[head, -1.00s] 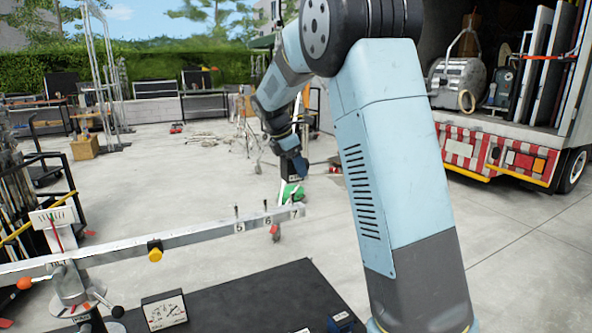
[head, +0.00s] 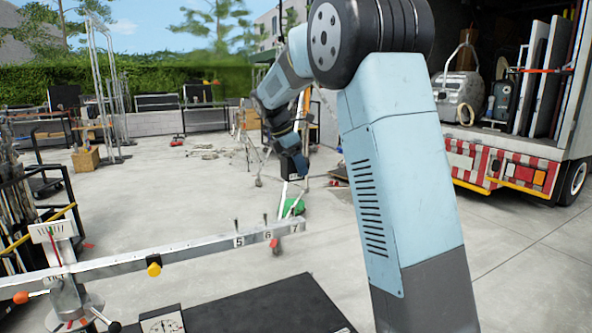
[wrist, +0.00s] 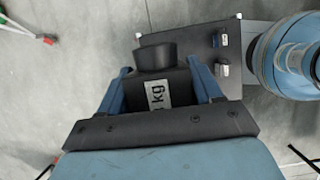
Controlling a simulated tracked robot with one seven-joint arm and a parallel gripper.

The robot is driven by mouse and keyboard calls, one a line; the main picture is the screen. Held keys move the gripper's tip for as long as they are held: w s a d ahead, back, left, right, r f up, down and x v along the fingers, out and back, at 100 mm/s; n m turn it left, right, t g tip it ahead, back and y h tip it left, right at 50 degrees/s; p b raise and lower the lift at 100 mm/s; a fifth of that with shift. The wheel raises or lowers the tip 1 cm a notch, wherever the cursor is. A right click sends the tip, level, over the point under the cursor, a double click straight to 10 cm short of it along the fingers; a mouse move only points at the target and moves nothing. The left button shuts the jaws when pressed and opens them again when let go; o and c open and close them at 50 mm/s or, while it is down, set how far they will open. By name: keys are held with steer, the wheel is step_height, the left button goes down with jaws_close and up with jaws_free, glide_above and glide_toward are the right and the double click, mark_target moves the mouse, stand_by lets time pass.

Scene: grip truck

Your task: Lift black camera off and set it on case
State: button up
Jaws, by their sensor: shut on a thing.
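My gripper (wrist: 165,92) is shut in the wrist view, with a blue finger on each side of a black block-shaped thing. In the head view my gripper (head: 293,172) hangs at the end of the outstretched arm, small and far off, and the held camera is hard to make out there. I cannot pick out the case for certain in either view.
A metal beam (head: 200,253) with numbers and a yellow slider crosses the lower left. A loaded truck (head: 500,160) stands at right. A cart with poles (head: 35,205) is at left. The middle floor is open.

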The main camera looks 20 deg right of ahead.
steer(key=shift+r, duration=3.4)
